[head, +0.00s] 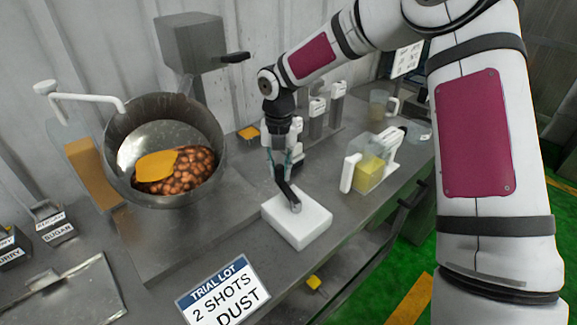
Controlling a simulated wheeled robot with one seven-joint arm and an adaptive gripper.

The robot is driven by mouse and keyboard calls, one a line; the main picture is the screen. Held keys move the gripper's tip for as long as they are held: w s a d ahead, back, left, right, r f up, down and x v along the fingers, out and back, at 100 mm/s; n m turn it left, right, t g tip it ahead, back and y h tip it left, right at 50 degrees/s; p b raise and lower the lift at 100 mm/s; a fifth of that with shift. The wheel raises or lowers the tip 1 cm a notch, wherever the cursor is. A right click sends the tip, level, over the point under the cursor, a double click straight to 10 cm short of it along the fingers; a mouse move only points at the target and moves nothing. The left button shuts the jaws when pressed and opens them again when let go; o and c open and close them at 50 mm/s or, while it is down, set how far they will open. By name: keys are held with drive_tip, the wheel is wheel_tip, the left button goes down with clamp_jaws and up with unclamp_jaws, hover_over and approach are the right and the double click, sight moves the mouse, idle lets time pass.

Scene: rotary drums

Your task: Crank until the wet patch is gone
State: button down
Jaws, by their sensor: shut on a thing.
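The metal drum (207,112) stands tilted at the left with its mouth facing me. Brown nut-like pieces (186,178) lie in its bottom. A smooth yellow-orange patch (156,165) covers the left part of them; it looks like the wet patch. The fingertips are small and partly hidden against the crank.
A sign (222,293) reading "TRIAL LOT 2 SHOTS DUST" stands at the bench front. A clear container with yellow contents (369,175) is right of the crank. A white bent handle or pipe (80,102) juts left of the drum. Labelled bins (56,226) sit at far left.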

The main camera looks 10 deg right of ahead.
drive_tip(key=shift+s+a+n, duration=0.35)
drive_tip(key=shift+s+a, duration=0.15)
drive_tip(key=shift+a, duration=0.25)
drive_tip(key=shift+s+a+n, duration=0.3)
drive_tip(key=shift+s+a, duration=0.2)
drive_tip(key=shift+a, duration=0.2)
drive_tip(key=shift+s+a+n, duration=0.35)
drive_tip(key=shift+s+a, duration=0.15)
drive_tip(key=shift+a, duration=0.25)
drive_tip(key=c, duration=1.4)
unclamp_jaws()
